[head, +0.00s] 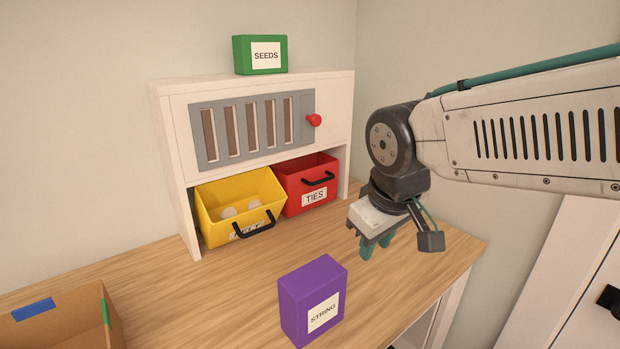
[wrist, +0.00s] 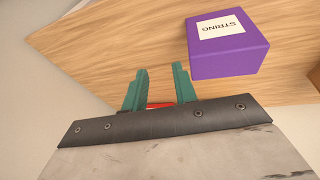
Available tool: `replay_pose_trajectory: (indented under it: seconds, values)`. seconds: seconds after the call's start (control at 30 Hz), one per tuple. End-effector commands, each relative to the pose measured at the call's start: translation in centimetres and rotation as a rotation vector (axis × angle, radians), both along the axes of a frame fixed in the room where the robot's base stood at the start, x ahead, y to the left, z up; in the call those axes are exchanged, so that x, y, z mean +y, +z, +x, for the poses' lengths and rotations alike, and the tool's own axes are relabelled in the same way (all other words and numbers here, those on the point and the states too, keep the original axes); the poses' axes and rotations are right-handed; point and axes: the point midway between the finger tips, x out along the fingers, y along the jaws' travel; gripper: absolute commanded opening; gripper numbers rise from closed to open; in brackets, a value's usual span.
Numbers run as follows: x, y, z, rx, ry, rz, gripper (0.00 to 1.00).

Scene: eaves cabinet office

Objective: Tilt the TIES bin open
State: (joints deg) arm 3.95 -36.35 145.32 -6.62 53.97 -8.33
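The red TIES bin (head: 291,199) sits in the lower right bay of the white cabinet. Its black handle (head: 318,179) is on the front above the white label. Its inside shows over the front rim; I cannot tell how far it leans. My gripper (head: 376,249) hangs over the table, right of the bin and apart from it, with teal fingers pointing down. In the wrist view my gripper (wrist: 159,78) shows a gap between its fingers and nothing held. A small red strip shows between the finger bases; I cannot tell what it is.
A yellow bin (head: 215,205) with pale round items leans out left of the TIES bin. A purple STRING box (head: 298,301) stands on the table (head: 220,295) in front. A cardboard box (head: 60,325) is front left. A green SEEDS box (head: 245,58) tops the cabinet (head: 175,130).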

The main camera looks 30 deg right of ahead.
Motion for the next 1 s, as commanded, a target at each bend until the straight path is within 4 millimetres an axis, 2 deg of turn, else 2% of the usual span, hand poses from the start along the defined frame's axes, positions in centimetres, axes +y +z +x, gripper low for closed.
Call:
replay_pose_trajectory:
  seconds: [0.03, 0.2, 0.3, 0.43, 0.5, 0.6, 0.8, 1.0]
  values:
    - [-1.6, -0.4, 2.9, -0.048, 0.054, -0.060, 0.28]
    - [-6.7, -1.0, 13.3, -0.259, 0.355, -0.324, 0.28]
    - [-9.0, -1.6, 18.5, -0.373, 0.552, -0.474, 0.28]
    - [-11.0, -2.8, 23.8, -0.525, 0.796, -0.653, 0.28]
    - [-11.5, -3.5, 25.7, -0.608, 0.919, -0.736, 0.28]
    - [-11.8, -4.5, 27.4, -0.721, 1.060, -0.829, 0.28]
    - [-11.7, -5.5, 28.3, -0.879, 1.200, -0.937, 0.28]
    - [-11.3, -5.9, 29.6, -0.921, 1.228, -0.962, 0.28]
